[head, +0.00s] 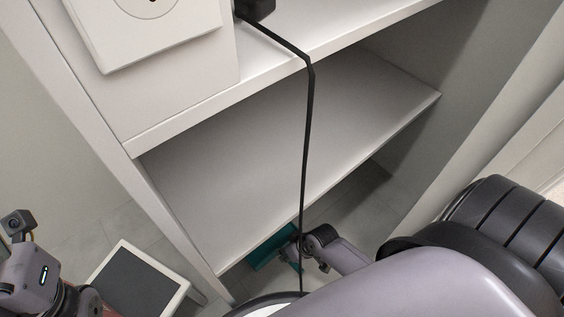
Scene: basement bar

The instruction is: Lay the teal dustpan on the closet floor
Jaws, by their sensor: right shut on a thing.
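The teal dustpan (270,249) shows low in the middle of the head view, just beyond the front edge of the lower shelf. Only part of it is visible, and the shelf and my gripper cover some of it. My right gripper (299,248) is shut on the dustpan at its right end. I cannot tell whether the dustpan touches the floor. The closet floor (345,207) is grey tile, seen below the shelf. My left gripper (82,300) is at the bottom left, far from the dustpan; its fingers are not clear.
A white shelf unit has a bare lower shelf (290,130) above the dustpan. A black cord (306,130) hangs from the upper shelf, passing close to my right gripper. A white outlet plate (145,30) is at the top left. A grey-topped, white-framed item (132,280) stands on the floor at left.

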